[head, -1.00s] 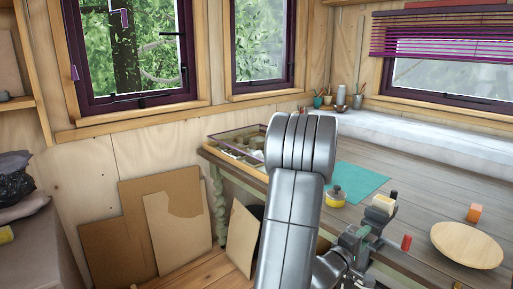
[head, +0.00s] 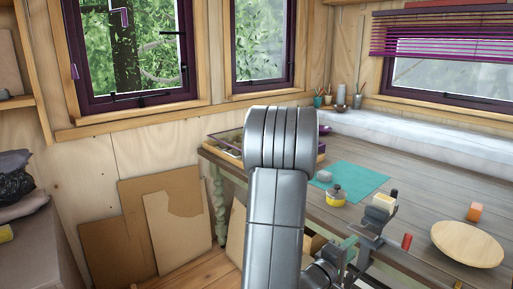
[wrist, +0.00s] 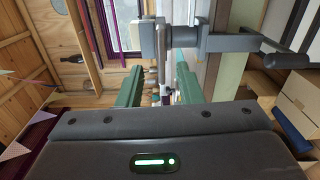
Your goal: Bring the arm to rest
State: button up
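My gripper (wrist: 158,82) shows in the wrist view with its two green fingers apart and nothing held between them. In the head view my grey arm stands upright across the middle, and my gripper is low by the table's front edge, partly hidden by the arm. A vise (head: 374,226) with a pale block (head: 383,203) on it is at that edge, just right of my gripper. The vise's grey bar (wrist: 240,43) lies close beyond the fingers in the wrist view; I cannot tell if they touch.
A tray (head: 222,147) is behind my arm. Cardboard sheets (head: 178,230) lean on the wall.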

aim_at(366, 232)
jog(key=x, duration=0.8)
jog(key=shift+w+d, duration=0.1)
jog(key=shift+d, duration=0.3)
jog(key=shift+w+d+f+m, duration=0.2)
jog(key=shift+w+m, duration=0.05)
jog(key=shift+m, duration=0.15)
jog(key=shift+s+a+m+b, duration=0.1)
jog(key=shift+m+b, duration=0.35)
jog(key=shift+m, duration=0.35)
jog(key=m+b, duration=0.1)
jog(key=m, duration=0.2)
jog(key=shift+f, duration=0.2)
jog(key=shift+m, duration=0.3)
jog(key=shift+a+r, duration=0.1)
jog(key=shift+r, duration=0.05)
